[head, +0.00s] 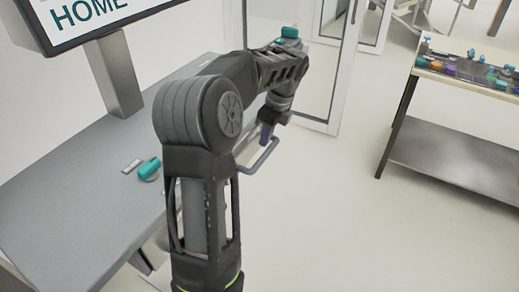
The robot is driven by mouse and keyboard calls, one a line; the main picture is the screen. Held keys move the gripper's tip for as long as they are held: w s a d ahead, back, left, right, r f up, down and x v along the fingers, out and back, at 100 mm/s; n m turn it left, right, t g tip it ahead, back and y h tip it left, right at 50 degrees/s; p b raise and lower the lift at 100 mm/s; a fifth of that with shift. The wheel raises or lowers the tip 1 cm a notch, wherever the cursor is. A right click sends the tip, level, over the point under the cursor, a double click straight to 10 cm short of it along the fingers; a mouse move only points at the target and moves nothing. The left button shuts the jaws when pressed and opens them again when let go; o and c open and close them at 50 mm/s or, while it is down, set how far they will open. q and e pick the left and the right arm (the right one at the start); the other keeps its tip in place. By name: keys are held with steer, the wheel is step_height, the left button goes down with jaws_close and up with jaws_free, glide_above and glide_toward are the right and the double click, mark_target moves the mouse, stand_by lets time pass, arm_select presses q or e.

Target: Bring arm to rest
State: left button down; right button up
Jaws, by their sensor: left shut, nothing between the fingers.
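My left arm rises from the bottom of the head view and bends over to the right. My left gripper (266,137) hangs at the end of that arm, pointing down. It is shut and holds nothing. A grey U-shaped bar (262,160) shows just below and beside it; I cannot tell whether they touch. My right gripper is out of view.
A grey bench (65,185) at left carries a teal piece (149,168), a small metal piece (131,166) and a screen (90,20). A white-framed glass door (341,70) stands behind the arm. At right, a table (437,76) holds several coloured items. The central floor is clear.

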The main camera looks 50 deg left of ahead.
arm_select(q)
steer(key=shift+v, duration=1.1)
steer(key=w+d+f+n+t+h, duration=0.1)
steer(key=w+d+f+n+t, duration=0.45)
steer(key=w, duration=0.45)
steer(key=w+d+f+n+h, duration=0.1)
steer(key=d+f+n+h, duration=0.35)
steer(key=d+f, duration=1.1)
steer(key=s+d+f+n, duration=0.6)
steer(key=s+d+f, duration=0.45)
steer(key=d, duration=0.25)
steer(key=s+d+f+g, duration=0.1)
steer(key=s+d+f, duration=0.1)
steer(key=s, duration=0.3)
steer(key=s+d+f+g+h, duration=0.1)
steer(key=s+d+f, duration=0.1)
steer(key=s+d, duration=0.2)
steer(key=s+d+f+g, duration=0.2)
steer(key=s+d, duration=0.2)
steer(key=s, duration=0.4)
steer(key=shift+f, duration=0.25)
